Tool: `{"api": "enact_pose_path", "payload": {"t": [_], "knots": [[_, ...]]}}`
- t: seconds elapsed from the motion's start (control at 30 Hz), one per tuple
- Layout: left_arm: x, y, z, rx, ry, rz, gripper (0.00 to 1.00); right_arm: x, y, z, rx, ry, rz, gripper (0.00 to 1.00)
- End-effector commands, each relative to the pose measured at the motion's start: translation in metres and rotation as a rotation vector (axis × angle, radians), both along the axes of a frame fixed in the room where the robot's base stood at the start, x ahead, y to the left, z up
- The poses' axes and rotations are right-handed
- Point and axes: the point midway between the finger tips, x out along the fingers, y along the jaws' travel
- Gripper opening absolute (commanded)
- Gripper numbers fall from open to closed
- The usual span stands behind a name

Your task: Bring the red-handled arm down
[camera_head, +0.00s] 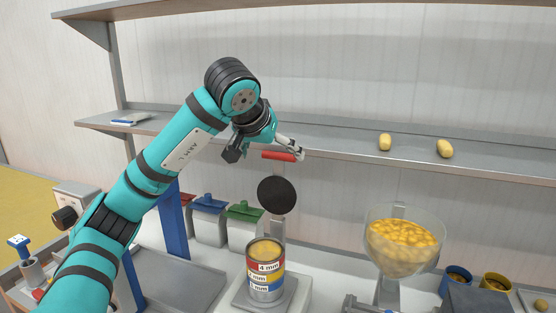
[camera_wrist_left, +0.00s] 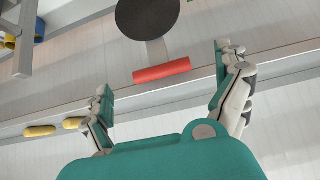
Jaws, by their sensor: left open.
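The red handle (camera_head: 279,156) sits at the top of a press arm with a round black disc (camera_head: 277,194) above a banded can (camera_head: 265,270) on a stand. The arm is raised. My left gripper (camera_head: 268,150) is at the handle, by the shelf edge. In the left wrist view the red handle (camera_wrist_left: 162,71) lies between the two spread fingers of my left gripper (camera_wrist_left: 163,75), apart from both. The black disc (camera_wrist_left: 147,17) shows beyond it. My right gripper is not in view.
A shelf (camera_head: 340,143) runs close behind the handle, with two yellow potatoes, one of them the left potato (camera_head: 385,142), on it. A clear bowl of yellow pieces (camera_head: 404,243) stands at the right. Blue and green lidded bins (camera_head: 243,212) stand behind the can.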

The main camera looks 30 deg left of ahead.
Motion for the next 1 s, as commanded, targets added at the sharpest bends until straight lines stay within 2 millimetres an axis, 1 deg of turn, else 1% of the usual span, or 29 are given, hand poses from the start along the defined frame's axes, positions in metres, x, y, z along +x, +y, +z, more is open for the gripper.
{"api": "enact_pose_path", "payload": {"t": [0.03,0.1,0.3,0.47,0.73,1.0], "knots": [[0.007,0.002,-0.008,-0.001,0.006,-0.001,1.0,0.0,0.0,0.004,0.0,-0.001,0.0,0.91],[0.017,0.004,-0.017,-0.001,0.005,0.0,1.0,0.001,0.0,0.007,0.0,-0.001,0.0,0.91],[0.036,0.008,-0.036,-0.001,0.003,-0.001,1.0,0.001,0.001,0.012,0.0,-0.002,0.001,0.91],[0.042,0.01,-0.043,0.0,0.0,-0.001,1.0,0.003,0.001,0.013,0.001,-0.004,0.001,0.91],[0.042,0.01,-0.044,0.0,-0.001,-0.002,1.0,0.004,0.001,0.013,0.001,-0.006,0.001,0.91],[0.042,0.01,-0.043,-0.001,0.0,-0.002,0.65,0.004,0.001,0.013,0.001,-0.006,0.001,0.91]]}}
